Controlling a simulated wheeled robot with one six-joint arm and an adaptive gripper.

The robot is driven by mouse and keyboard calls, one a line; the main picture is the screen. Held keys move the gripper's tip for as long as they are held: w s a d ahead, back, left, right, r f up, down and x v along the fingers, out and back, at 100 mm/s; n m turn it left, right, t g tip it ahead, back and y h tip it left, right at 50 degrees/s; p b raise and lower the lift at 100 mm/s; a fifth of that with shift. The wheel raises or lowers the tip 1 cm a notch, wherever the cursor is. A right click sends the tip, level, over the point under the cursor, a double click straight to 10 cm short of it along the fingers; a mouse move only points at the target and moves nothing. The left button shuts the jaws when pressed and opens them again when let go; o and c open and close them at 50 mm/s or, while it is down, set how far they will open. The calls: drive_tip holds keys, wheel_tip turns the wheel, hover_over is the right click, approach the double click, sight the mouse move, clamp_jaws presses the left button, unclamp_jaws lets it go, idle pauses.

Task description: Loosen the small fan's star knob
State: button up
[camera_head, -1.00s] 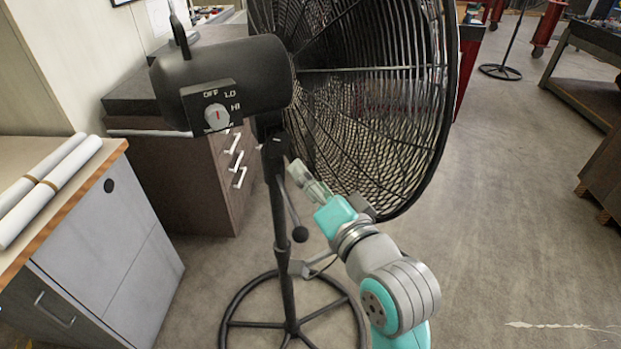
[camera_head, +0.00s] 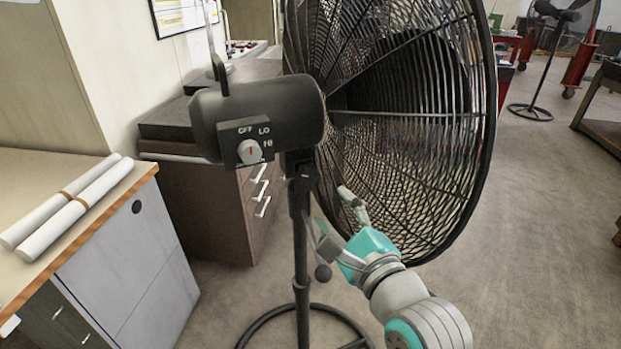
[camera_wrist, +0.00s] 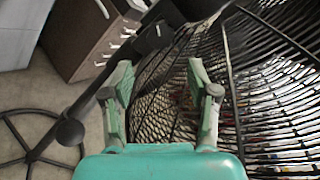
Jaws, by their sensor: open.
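A black pedestal fan stands close in front of me, with its motor housing (camera_head: 257,112) and a large wire cage (camera_head: 420,150). A grey dial (camera_head: 249,151) with OFF, LO and HI marks is on the housing. I cannot make out a star shape. My gripper (camera_head: 337,212) is open and empty, right of the pole and beside the cage. In the wrist view its fingers (camera_wrist: 158,68) point toward a dark bracket (camera_wrist: 152,38) on the pole.
Another, farther fan (camera_head: 535,75) stands at the back right. A drawer cabinet (camera_head: 210,205) is behind the pole. A bench (camera_head: 75,215) with white rolls (camera_head: 70,208) is at the left. The fan's ring base (camera_head: 265,325) is on the floor; open floor lies right.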

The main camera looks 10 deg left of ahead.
sight(308, 178)
drive_tip(key=x, duration=1)
drive_tip(key=shift+w+a, duration=0.25)
drive_tip(key=shift+w, duration=0.05)
drive_tip(key=c, duration=0.9)
drive_tip(key=shift+f+n, duration=0.1)
drive_tip(key=shift+n, duration=2.7)
